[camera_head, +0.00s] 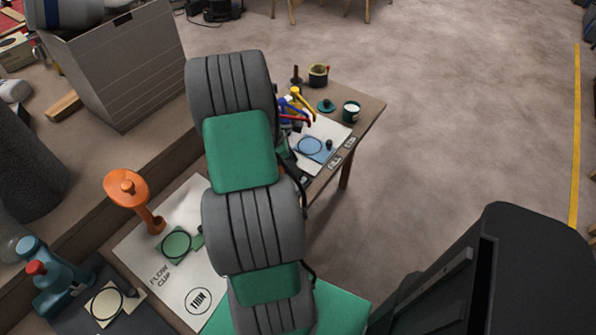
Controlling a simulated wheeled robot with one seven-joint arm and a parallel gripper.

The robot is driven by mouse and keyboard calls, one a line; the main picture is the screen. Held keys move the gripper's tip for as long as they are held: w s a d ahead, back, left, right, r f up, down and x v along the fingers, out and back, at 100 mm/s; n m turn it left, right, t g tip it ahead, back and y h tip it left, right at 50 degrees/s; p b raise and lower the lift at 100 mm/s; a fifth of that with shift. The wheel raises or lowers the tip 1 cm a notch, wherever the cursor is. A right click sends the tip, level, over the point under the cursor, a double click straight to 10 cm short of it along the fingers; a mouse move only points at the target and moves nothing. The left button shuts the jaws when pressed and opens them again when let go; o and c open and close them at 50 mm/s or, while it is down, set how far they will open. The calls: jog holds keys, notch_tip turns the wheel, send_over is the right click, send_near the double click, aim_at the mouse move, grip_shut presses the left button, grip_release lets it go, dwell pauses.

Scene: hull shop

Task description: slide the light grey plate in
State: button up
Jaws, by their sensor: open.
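I cannot make out a plate that is clearly light grey. A pale cream plate (107,305) with a dark ring lies on a dark mat at the lower left, next to a teal device with a red knob. A green ringed plate (176,244) lies on a white sheet marked "FLOW CUP" and "THIN", beside an orange stand. A blue ringed plate (312,147) lies on a second white sheet on the farther table. My grey and green arm crosses the middle of the view and hides part of both work areas. My gripper's fingers are hidden behind it.
The farther table (369,108) also holds yellow, red and blue tools (296,104), a dark green cup (352,110) and a tape roll (318,75). A large grey bin (120,65) stands at the upper left.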

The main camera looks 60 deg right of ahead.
jog(key=x, duration=0.4)
jog(key=shift+f, duration=0.1)
jog(key=shift+c, duration=0.5)
jog(key=shift+w, duration=0.1)
grip_shut()
dwell(0.7)
